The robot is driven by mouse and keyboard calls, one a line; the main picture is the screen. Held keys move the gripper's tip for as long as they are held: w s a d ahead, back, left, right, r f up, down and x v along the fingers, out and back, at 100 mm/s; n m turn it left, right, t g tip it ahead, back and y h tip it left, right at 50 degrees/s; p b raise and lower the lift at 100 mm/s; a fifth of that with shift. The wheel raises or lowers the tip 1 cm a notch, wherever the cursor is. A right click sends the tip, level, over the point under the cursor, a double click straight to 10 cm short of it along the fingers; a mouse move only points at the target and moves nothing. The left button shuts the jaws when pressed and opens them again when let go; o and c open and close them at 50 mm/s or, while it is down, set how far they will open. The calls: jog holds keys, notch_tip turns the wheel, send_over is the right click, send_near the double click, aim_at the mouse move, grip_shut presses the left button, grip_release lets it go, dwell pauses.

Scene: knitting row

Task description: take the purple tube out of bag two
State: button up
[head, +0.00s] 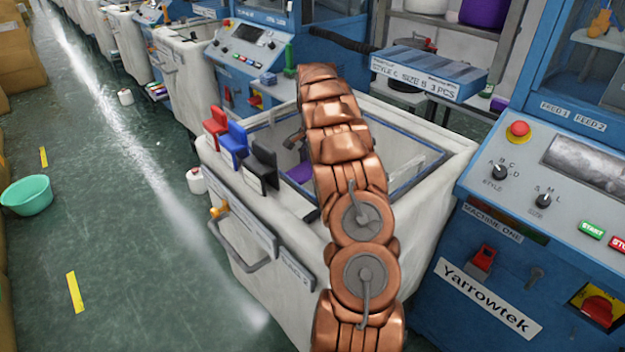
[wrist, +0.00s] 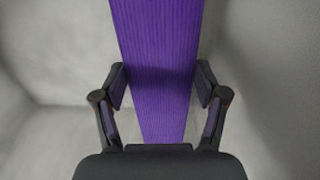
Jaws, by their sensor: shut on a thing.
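The purple tube (wrist: 155,60) is a ribbed knitted piece that fills the middle of the wrist view. My gripper (wrist: 160,85) is shut on it, with one finger against each side. Pale cloth walls of the bag surround the tube in the wrist view. In the head view a bit of purple (head: 300,172) shows inside the open white bag (head: 425,215), just left of my arm. My arm reaches over the bag and hides much of its inside. My gripper is mostly hidden there.
Red (head: 215,128), blue (head: 233,145) and black (head: 263,165) clips sit on the bag's left rim. A blue machine (head: 480,265) marked Machine One stands at the right. A blue sign box (head: 430,73) is behind the bag. A green basin (head: 27,195) lies on the open floor at left.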

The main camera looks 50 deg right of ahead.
notch_tip(320, 180, up, 10)
jog(key=shift+f+b, duration=0.2)
jog(key=shift+b, duration=0.2)
